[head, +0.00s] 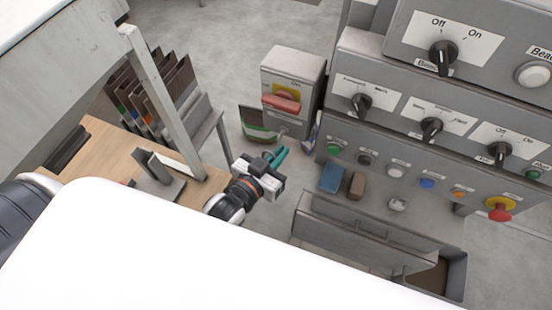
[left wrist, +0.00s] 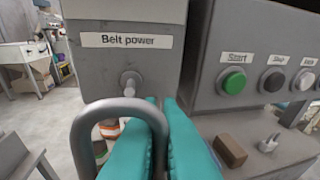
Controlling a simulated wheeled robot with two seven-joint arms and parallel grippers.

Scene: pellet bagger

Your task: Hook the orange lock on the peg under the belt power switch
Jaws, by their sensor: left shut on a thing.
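The belt power switch is a grey box (head: 290,85) with a red handle (head: 282,102) on a yellow plate in the head view. In the left wrist view its "Belt power" label (left wrist: 127,41) sits above a short round metal peg (left wrist: 129,83). My left gripper (head: 278,156) is in front of and below this box. Its teal fingers (left wrist: 168,112) are shut on the lock. The lock's grey shackle (left wrist: 114,104) stands upright in the wrist view, its arch just below the peg in the picture. I cannot tell if they touch. The lock's orange body is hidden.
The control panel with a green start button (left wrist: 233,80) stands right of the box. A blue block (head: 332,178) and a brown block (head: 357,186) lie on the ledge above an open drawer (head: 375,235). A wooden desk (head: 105,160) with folders is at left.

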